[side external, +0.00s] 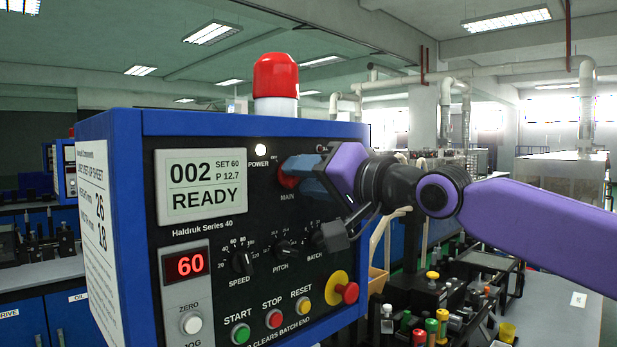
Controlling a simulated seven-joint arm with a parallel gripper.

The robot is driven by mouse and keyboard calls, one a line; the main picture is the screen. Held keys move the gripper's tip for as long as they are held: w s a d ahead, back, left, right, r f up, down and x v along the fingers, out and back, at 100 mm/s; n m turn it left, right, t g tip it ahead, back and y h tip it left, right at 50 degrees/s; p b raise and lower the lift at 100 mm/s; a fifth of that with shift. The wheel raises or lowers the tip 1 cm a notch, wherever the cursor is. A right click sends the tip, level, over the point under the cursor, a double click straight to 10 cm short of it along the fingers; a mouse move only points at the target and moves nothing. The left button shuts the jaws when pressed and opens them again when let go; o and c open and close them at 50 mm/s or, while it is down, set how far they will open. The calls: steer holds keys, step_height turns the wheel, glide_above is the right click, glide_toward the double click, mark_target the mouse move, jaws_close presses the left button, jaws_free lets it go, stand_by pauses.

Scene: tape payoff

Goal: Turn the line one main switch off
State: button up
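The red main switch (286,180) is on the dark front panel of the blue control box, above the label MAIN. It is partly hidden by the blue-grey fingers of my gripper (302,177), which reach it from the right. The fingers overlap the switch in this view; whether they grip it or only stand around it is unclear. The switch's exact pointing is hidden. The white power lamp (260,150) left of the switch is lit. The display (205,187) reads 002, SET 60, P 12.7, READY.
Below the switch are the speed (242,262), pitch (286,249) and batch knobs, then start (240,333), stop and reset buttons. A red mushroom button (346,292) on yellow sits at lower right. A red beacon (276,76) tops the box. Machinery stands at right.

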jaws_close()
steer(key=shift+n, duration=0.3)
steer(key=shift+w+d+n, duration=0.1)
steer(key=shift+n, duration=8.5)
jaws_free()
